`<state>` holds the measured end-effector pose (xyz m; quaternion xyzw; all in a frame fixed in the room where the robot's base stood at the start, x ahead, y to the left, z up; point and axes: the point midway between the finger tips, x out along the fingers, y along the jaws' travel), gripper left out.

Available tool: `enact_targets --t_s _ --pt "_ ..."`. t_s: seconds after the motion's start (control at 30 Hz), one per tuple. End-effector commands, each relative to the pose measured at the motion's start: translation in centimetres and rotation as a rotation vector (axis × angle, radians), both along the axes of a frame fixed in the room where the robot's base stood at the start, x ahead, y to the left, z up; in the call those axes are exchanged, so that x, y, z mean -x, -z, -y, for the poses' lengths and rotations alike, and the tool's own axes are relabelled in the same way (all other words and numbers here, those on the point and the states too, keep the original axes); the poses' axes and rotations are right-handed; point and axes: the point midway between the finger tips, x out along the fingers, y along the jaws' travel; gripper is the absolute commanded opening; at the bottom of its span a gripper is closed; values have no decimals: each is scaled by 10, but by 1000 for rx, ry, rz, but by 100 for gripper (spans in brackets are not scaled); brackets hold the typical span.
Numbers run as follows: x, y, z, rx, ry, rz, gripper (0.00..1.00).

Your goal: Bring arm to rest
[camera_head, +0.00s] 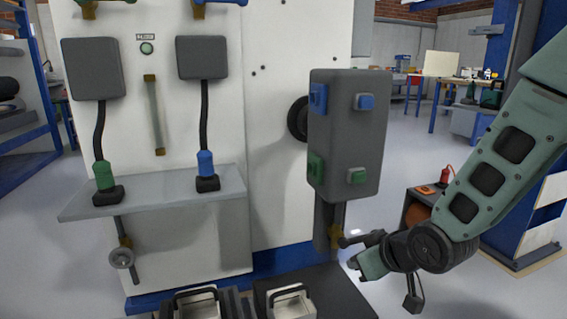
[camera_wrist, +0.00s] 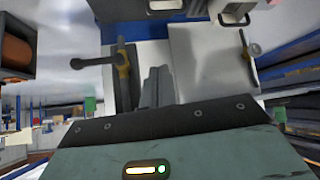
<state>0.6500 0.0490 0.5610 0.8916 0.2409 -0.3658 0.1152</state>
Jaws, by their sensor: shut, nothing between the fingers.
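My arm (camera_head: 480,185) reaches in from the right in the head view, bent at a round dark joint, with my gripper (camera_head: 360,262) low beside the machine. In the wrist view the grey fingers of my gripper (camera_wrist: 157,80) are together, with nothing between them. A brass valve (camera_wrist: 122,62) with a black handle (camera_wrist: 90,63) is just left of the fingers there. In the head view the valve (camera_head: 335,233) is below the grey button box (camera_head: 347,135), close to my gripper. I cannot tell whether they touch.
The white machine panel (camera_head: 280,190) carries a shelf (camera_head: 150,197) with a green and a blue connector. Two handled containers (camera_head: 292,300) are at the bottom. A dark cabinet with an orange roll (camera_head: 418,214) stands behind my arm. Grey floor lies open behind.

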Motion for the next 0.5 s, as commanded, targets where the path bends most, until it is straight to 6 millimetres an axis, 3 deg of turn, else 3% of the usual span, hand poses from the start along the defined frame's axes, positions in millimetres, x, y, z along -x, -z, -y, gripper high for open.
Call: enact_targets --t_s 0.03,0.2,0.5 --pt "22 -14 -12 28 -21 -57 0" --pt "106 -37 -28 145 -65 -292 0" --pt "230 -73 -22 323 -117 -582 0"
